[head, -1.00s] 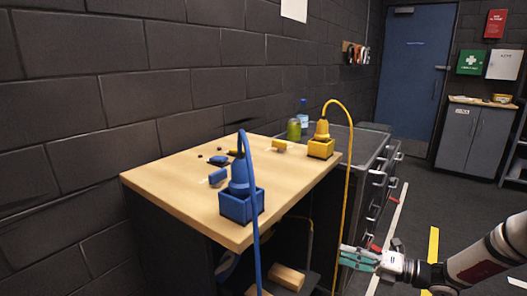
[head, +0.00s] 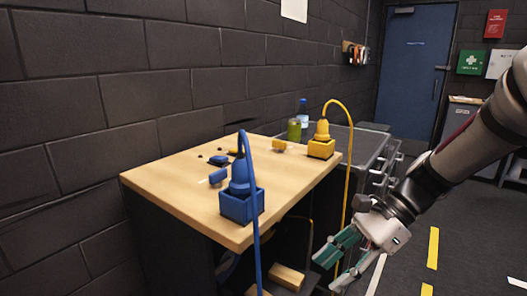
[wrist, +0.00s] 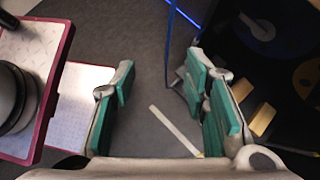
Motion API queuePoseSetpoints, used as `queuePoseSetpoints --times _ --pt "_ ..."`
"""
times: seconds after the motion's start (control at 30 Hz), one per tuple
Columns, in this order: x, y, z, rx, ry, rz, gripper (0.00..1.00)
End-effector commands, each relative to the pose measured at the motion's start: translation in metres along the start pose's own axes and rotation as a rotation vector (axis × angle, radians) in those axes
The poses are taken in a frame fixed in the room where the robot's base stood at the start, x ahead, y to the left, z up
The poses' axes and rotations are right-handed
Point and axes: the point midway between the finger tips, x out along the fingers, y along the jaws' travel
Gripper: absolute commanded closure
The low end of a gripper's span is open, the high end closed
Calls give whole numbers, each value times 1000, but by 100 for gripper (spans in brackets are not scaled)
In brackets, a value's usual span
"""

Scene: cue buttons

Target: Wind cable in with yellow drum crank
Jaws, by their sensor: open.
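The yellow box (head: 321,149) with a yellow fitting stands at the table's right back corner. A yellow cable (head: 349,160) arches out of it and hangs down past the table's right side. A yellow round disc (wrist: 311,76), perhaps the drum, is partly seen at the right edge of the wrist view, in the dark space there. I cannot make out its crank. My gripper (head: 333,266) is open and empty, low in front of the table's right side, near the hanging cable. In the wrist view, the green-padded fingers (wrist: 160,78) stand wide apart over bare floor.
A blue box (head: 241,205) with a blue cable stands at the front corner of the wooden table (head: 165,180). Wooden blocks (head: 288,278) lie low under it. A blue ring (wrist: 258,27) shows in the wrist view. Grey drawers (head: 384,165) stand behind.

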Motion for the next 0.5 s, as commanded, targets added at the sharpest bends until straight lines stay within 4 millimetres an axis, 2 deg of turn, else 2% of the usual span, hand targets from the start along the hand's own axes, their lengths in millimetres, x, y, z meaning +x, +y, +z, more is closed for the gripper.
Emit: queuePoseSetpoints --times 0.03,0.2,0.5 --pt "-3 15 10 -85 55 17 59" --pt "-12 63 28 -360 216 89 59" --pt "-30 146 41 -826 469 234 59"
